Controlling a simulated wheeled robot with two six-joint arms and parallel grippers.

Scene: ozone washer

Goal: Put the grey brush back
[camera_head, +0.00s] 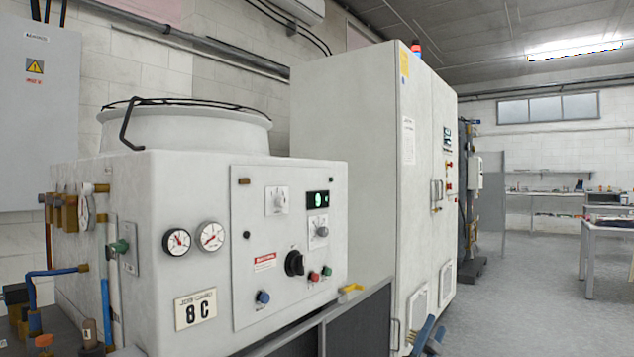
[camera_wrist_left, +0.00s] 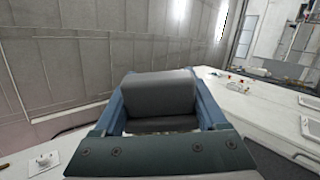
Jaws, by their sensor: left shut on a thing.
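My left gripper (camera_head: 428,336) shows only as blue-grey finger parts at the bottom edge of the head view, in front of the foot of the tall white cabinet. In the left wrist view, its two blue fingers stand on either side of a dark grey block, the grey brush (camera_wrist_left: 160,97). The gripper is shut on it. The brush's underside and any bristles are hidden in the wrist view. In the head view I cannot make out the brush. My right gripper is in neither view.
A white washer machine (camera_head: 180,267) with gauges and a control panel (camera_head: 290,235) fills the left. The tall white cabinet (camera_head: 372,180) stands behind. Open floor (camera_head: 530,285) lies right, with a table (camera_head: 608,230) beyond.

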